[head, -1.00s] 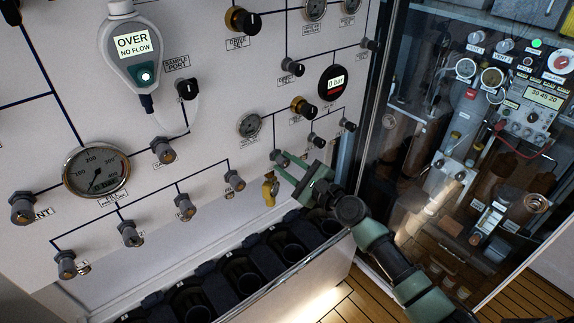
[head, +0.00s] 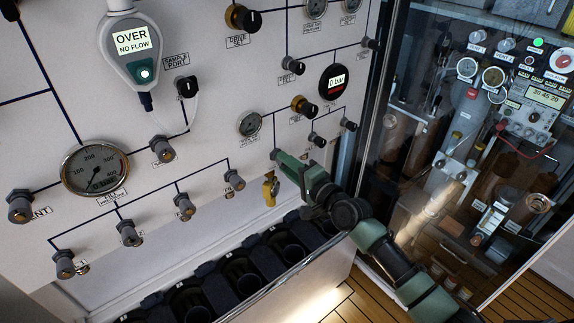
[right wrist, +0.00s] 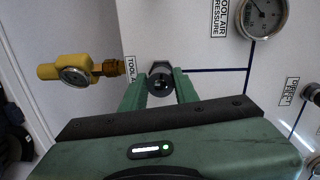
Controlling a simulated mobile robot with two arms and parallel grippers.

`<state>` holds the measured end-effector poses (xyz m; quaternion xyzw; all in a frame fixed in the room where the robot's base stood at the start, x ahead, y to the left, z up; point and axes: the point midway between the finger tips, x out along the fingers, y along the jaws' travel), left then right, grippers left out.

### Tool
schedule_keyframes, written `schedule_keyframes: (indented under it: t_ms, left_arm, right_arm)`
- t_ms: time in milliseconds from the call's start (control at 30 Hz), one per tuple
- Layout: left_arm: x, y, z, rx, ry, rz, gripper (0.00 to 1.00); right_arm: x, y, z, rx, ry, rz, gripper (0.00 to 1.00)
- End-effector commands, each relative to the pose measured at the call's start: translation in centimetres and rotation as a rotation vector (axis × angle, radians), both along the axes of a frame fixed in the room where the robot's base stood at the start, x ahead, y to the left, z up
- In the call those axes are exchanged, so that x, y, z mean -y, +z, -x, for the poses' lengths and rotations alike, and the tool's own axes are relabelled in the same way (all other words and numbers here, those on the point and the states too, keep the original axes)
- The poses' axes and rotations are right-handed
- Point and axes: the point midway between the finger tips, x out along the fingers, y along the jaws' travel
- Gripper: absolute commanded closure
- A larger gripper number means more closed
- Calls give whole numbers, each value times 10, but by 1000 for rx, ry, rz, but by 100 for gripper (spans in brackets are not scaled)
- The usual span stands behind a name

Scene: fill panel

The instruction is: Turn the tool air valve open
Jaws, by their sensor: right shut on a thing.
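The tool air valve knob (right wrist: 160,84) is a dark round knob on the white panel. It shows in the right wrist view between the two green fingers of my right gripper (right wrist: 160,90), which is shut on it. A partly covered label reading "TOOL A" stands just left of it. In the head view my right gripper (head: 279,155) reaches the panel from the lower right and mostly hides the knob. The tool air pressure gauge (right wrist: 263,14) is above and right of the knob; it also shows in the head view (head: 249,124). My left gripper is not in view.
A yellow fitting (head: 270,188) sticks out of the panel just below the gripper, left of it in the right wrist view (right wrist: 75,74). Other knobs (head: 316,139) are close by on the right. A row of dark holders (head: 240,275) runs below the panel.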

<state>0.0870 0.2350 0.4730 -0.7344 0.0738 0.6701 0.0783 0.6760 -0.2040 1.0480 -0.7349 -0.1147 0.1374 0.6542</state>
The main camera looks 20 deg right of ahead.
Motion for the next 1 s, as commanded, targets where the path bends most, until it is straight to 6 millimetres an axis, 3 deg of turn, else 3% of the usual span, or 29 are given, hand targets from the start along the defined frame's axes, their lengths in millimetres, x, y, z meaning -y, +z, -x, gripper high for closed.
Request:
schedule_keyframes:
  t_ms: [1000]
  left_arm:
    - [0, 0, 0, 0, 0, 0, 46]
  right_arm:
    - [0, -3, 0, 329, 1, 907, 100]
